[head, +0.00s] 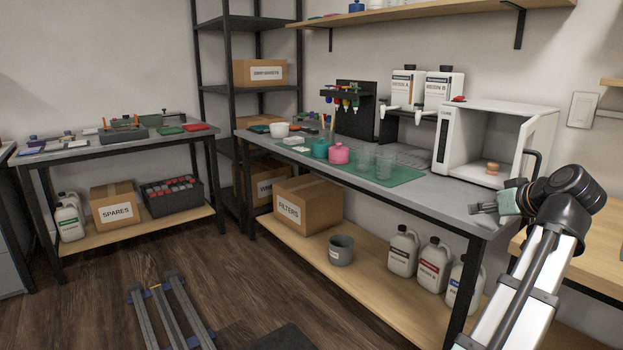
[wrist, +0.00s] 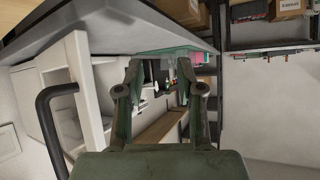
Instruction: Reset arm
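My gripper (head: 484,208) is at the right in the head view, by the near right end of the grey workbench and in front of the open white oven. The wrist view shows its two fingers (wrist: 160,75) spread apart, with nothing between them. The wrist picture is rolled over, with the bench edge (wrist: 130,25) across the top. My arm reaches up from the lower right in the head view.
The white oven (head: 459,139) has its door open, with a dark handle (wrist: 58,125) close to my gripper. A small copper-coloured item (head: 492,168) sits inside. Clear cups (head: 384,164) and a pink pot (head: 339,153) stand on the green mat (head: 404,174). A wooden table (head: 585,225) lies at right.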

